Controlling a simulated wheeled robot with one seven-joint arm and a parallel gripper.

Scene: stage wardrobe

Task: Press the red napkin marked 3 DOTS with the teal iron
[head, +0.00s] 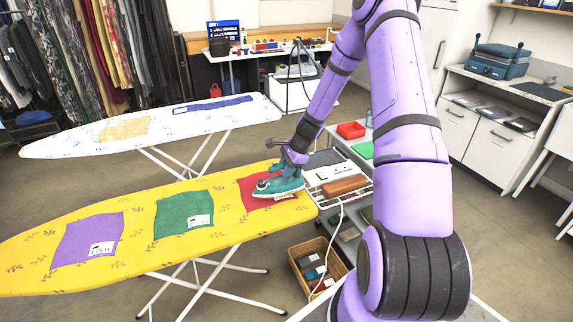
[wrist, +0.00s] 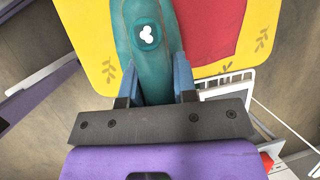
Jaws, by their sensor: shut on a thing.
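The teal iron (head: 279,186) is in my gripper (head: 288,161), at the right end of the yellow ironing board (head: 135,270). The red napkin (head: 252,188) lies flat on that board, and the iron covers part of its right side. A pale label edge shows by the iron; its marking is hidden. In the wrist view, my gripper's fingers (wrist: 156,82) close on both sides of the iron (wrist: 126,40), which has a white three-lobed mark on top. The red napkin (wrist: 207,28) shows to its right. I cannot tell whether the soleplate touches the cloth.
A green napkin (head: 181,216) and a purple napkin (head: 88,240) lie left on the same board. A white ironing board (head: 70,145) stands behind. A cart with a wooden brush (head: 345,186) and a wicker basket (head: 303,258) are to the right.

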